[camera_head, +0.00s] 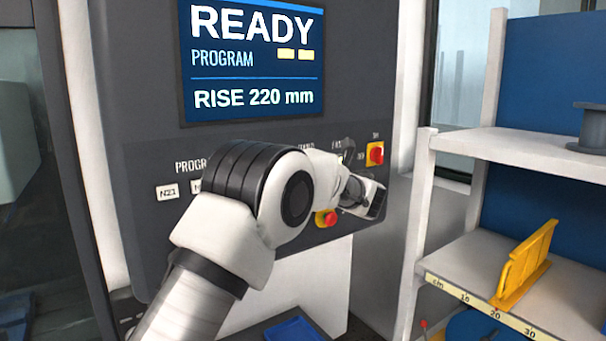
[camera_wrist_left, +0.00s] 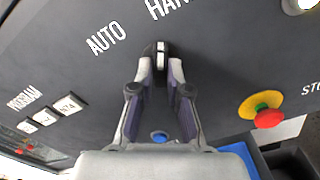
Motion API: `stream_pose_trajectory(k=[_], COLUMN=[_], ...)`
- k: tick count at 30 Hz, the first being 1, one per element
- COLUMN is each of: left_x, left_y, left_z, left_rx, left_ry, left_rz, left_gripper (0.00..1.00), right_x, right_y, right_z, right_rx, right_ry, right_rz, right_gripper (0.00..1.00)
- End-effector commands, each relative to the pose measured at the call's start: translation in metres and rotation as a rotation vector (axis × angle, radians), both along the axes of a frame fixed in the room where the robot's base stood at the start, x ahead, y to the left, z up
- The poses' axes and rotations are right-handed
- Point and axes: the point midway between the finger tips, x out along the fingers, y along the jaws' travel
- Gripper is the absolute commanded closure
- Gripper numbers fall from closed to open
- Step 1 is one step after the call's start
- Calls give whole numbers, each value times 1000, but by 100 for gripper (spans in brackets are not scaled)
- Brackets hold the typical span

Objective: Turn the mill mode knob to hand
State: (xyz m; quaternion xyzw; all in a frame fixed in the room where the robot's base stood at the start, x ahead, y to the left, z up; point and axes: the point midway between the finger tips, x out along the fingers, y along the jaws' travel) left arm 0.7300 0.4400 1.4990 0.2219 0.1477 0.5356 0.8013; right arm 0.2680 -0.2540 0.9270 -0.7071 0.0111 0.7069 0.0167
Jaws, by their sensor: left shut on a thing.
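The mill mode knob (camera_wrist_left: 161,48) is a small black knob with a white pointer line, on the dark panel in the left wrist view. The AUTO label (camera_wrist_left: 107,38) lies to its left, and a label starting "HAN" (camera_wrist_left: 167,8), cut off by the frame edge, lies above it. The pointer runs nearly straight up the picture, toward the "HAN" side. My left gripper (camera_wrist_left: 160,68) is shut on the knob, one fingertip on each side. In the head view my own arm hides the knob and these fingertips. My right gripper is in neither view.
A red button with a yellow ring (camera_wrist_left: 261,109) is right of the knob; it also shows below my arm in the head view (camera_head: 326,218). White program buttons (camera_wrist_left: 70,104) are left. A screen (camera_head: 252,60) reads READY. A shelf (camera_head: 520,150) stands right.

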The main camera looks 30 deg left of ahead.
Motion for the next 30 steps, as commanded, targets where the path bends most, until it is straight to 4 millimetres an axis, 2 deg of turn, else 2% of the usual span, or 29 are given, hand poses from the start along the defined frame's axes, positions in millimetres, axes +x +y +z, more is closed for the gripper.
stream_pose_trajectory(k=[4,5,6,17,20,30], left_x=[0,0,0,-1,-6,-38], left_y=[0,0,0,-4,-16,-92], left_z=[0,0,0,0,0,0], left_rx=[0,0,0,0,2,2], left_ry=[1,1,1,0,0,0], left_rz=[1,1,1,0,-2,-1], left_gripper=[100,74,60,59,59,59], right_x=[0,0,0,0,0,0], right_y=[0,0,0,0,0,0], right_z=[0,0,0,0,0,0], right_rx=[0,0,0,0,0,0], right_ry=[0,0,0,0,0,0], right_rz=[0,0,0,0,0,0], right_gripper=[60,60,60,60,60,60])
